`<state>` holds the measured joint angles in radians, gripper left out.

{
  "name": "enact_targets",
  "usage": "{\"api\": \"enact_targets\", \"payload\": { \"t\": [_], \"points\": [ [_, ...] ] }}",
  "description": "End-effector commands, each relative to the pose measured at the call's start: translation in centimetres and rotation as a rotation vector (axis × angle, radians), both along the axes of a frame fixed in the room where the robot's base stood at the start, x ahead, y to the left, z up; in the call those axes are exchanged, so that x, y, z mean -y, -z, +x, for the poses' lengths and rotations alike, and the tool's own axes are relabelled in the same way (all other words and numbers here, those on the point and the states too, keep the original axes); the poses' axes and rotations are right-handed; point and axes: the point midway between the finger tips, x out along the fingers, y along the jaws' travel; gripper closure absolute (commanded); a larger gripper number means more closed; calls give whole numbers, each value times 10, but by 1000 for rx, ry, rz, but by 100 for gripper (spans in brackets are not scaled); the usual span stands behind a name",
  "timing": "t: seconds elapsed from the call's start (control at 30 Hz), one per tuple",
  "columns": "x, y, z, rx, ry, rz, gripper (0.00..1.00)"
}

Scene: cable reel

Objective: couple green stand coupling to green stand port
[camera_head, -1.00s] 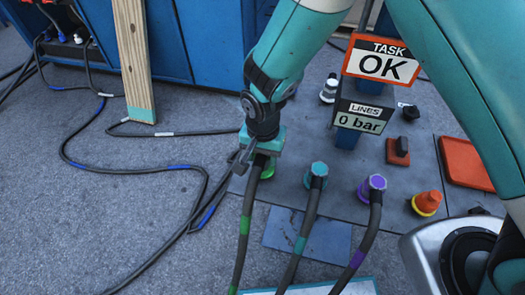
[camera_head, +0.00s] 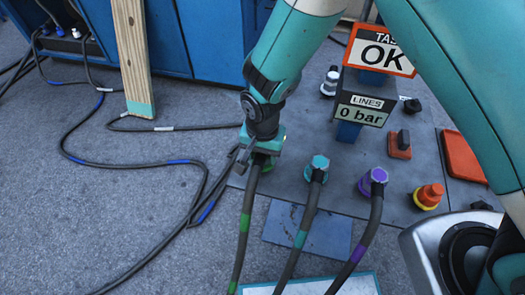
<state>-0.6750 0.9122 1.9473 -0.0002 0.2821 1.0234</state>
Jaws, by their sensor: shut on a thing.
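My gripper (camera_head: 263,150) points down at the left part of the grey floor plate and is shut on the green stand coupling, which is mostly hidden by the jaws. The coupling's dark hose (camera_head: 240,250) with a green band (camera_head: 245,222) hangs toward the bottom of the picture. A little green (camera_head: 269,162) shows right below the jaws, at the place of the green stand port. The port is almost wholly hidden. I cannot tell whether the coupling is seated in it or just above it.
A teal coupling (camera_head: 319,164) and a purple coupling (camera_head: 374,180) stand to the right with their hoses. An orange-and-yellow fitting (camera_head: 429,196) is farther right. Behind are a "0 bar" sign (camera_head: 361,111), a "TASK OK" sign (camera_head: 381,52) and a red-based switch (camera_head: 399,146). Loose cable (camera_head: 140,167) lies left.

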Motion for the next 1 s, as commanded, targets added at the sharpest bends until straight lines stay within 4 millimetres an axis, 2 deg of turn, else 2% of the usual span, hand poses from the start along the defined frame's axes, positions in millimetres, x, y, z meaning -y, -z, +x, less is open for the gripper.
{"api": "enact_targets", "payload": {
  "t": [0.57,0.6,0.7,0.73,1.0],
  "points": [
    [0,9,0,1,0,1,80],
    [0,9,0,1,0,1,49],
    [0,9,0,1,0,1,26],
    [0,9,0,1,0,1,21],
    [0,8,0,0,0,0,21]
  ]
}}
